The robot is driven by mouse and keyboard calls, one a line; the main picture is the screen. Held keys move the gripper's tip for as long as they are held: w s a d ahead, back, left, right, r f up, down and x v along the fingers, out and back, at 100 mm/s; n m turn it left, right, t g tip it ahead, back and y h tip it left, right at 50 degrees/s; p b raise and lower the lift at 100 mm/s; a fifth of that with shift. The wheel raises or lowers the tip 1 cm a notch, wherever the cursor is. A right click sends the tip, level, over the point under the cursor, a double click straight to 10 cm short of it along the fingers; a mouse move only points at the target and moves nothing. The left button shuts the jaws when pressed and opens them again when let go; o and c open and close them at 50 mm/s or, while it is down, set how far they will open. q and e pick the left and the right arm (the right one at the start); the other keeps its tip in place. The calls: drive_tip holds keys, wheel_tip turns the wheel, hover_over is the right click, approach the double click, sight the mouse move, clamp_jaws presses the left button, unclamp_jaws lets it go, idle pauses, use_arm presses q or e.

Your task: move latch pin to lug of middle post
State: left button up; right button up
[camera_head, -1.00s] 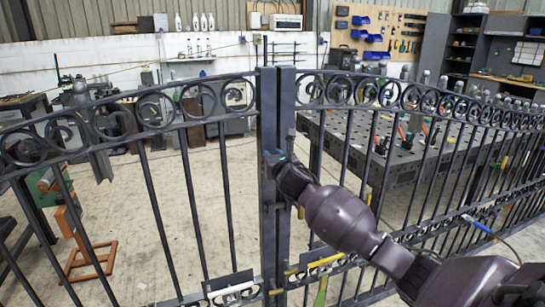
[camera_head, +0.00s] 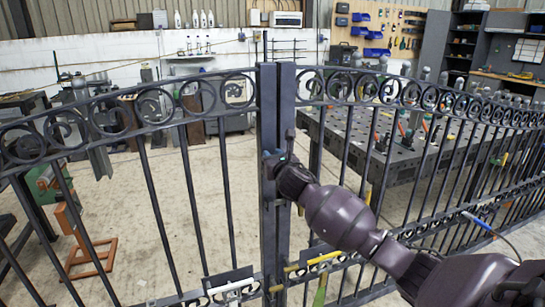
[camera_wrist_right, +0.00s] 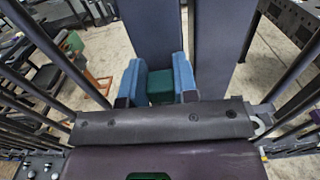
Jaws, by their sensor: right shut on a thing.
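My right gripper (camera_head: 272,163) reaches in from the right to the pair of dark upright posts at the middle of the gate. It is at the left post (camera_head: 267,100), a little above mid-height. In the right wrist view its two blue fingers (camera_wrist_right: 160,80) are shut on a dark green piece (camera_wrist_right: 160,87), which I take to be the latch pin. The left post (camera_wrist_right: 152,28) rises right behind the fingers, and the right post (camera_wrist_right: 222,50) stands beside it. The lug cannot be made out clearly. My left gripper is not in view.
Gate panels with scrolls (camera_head: 160,108) and thin bars (camera_head: 440,150) spread to both sides. A metal worktable (camera_head: 395,160) stands behind the right panel. An orange stand (camera_head: 85,245) is behind the left panel. The floor behind the posts is mostly clear.

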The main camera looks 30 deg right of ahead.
drive_tip(key=shift+f, duration=0.5)
idle(0.3)
drive_tip(key=o, duration=1.1)
drive_tip(key=shift+c, duration=0.2)
drive_tip(key=shift+s, duration=0.1)
drive_tip(key=v, duration=1)
drive_tip(key=shift+s, duration=0.35)
